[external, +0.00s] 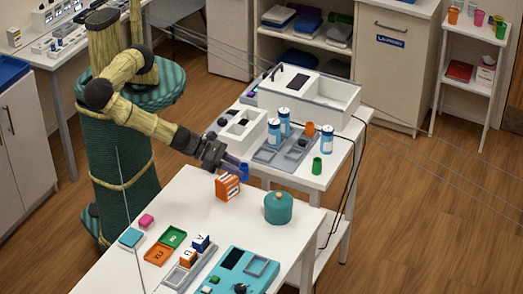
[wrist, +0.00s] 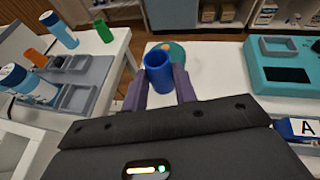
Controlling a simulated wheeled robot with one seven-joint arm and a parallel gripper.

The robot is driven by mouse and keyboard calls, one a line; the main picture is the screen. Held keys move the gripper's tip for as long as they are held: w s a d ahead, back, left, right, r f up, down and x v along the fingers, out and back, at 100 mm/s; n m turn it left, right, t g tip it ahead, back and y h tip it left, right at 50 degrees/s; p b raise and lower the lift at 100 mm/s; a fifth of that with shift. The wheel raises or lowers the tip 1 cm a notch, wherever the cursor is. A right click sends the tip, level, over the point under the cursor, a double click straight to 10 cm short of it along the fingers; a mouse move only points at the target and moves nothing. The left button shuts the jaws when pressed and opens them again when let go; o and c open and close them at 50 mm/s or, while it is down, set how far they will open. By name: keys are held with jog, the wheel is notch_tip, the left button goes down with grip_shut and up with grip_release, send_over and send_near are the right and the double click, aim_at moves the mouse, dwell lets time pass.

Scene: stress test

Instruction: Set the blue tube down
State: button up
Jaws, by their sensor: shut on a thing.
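The blue tube (wrist: 159,75) is upright between the two purple fingers of my gripper (wrist: 160,92) in the wrist view. In the external view the blue tube (external: 244,172) shows at the tip of my gripper (external: 238,168), above the back edge of the white table (external: 180,200). My gripper is shut on the tube. The tube's lower part is partly hidden by my gripper in the wrist view. I cannot tell exactly how high the tube is above the table.
An orange box (external: 228,187) stands close below my gripper. A teal round pot (external: 278,207) is to its right. A second white table with a grey tray (external: 268,153), bottles and a green cup (external: 316,166) lies behind. The white table between box and coloured trays is clear.

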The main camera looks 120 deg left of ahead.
jog(key=s+d+f+m+h+b, duration=0.3)
jog(key=s+d+m+h, duration=0.1)
jog(key=s+d, duration=0.8)
jog(key=shift+s+d+f+h, duration=0.15)
jog(key=shift+s+d+h, duration=0.15)
jog(key=shift+d, duration=0.4)
jog(key=shift+f, duration=3.1)
jog(key=shift+f, duration=0.15)
jog(key=shift+f+p, duration=0.3)
jog(key=shift+f, duration=1.45)
